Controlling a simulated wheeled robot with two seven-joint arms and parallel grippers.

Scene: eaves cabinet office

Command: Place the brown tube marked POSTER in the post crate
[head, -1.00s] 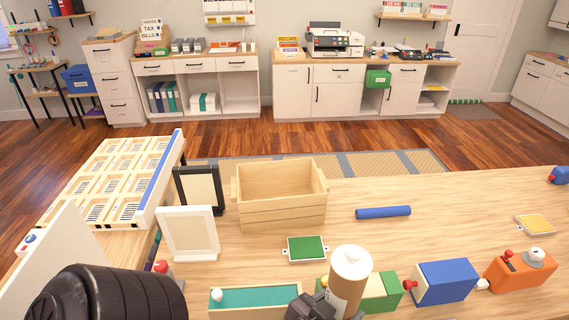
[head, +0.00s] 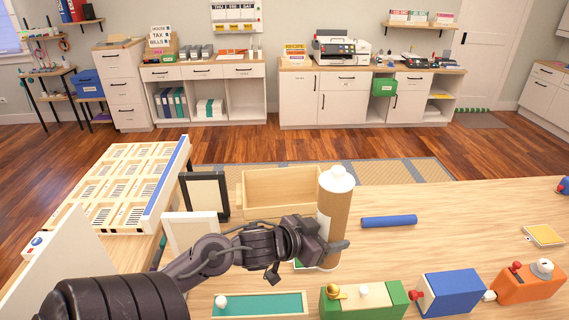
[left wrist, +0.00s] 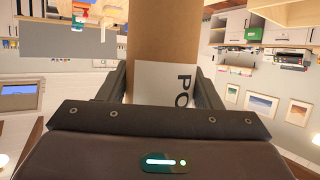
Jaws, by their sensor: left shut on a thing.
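The brown tube (head: 333,215) with a white cap stands upright in my left gripper (head: 332,246), which is shut on its lower part. In the left wrist view the tube (left wrist: 163,35) runs between the two fingers, and its white label shows the letters "PO". The open wooden crate (head: 262,185) sits on the table just behind and left of the tube. I cannot tell whether this crate bears a post mark. My right gripper is not in view.
A black frame (head: 206,195) and a white frame (head: 192,234) stand left of the crate. A blue cylinder (head: 389,221) lies to its right. Green, blue (head: 447,292) and orange (head: 529,283) blocks line the front. The table between the blue cylinder and yellow pad (head: 544,235) is clear.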

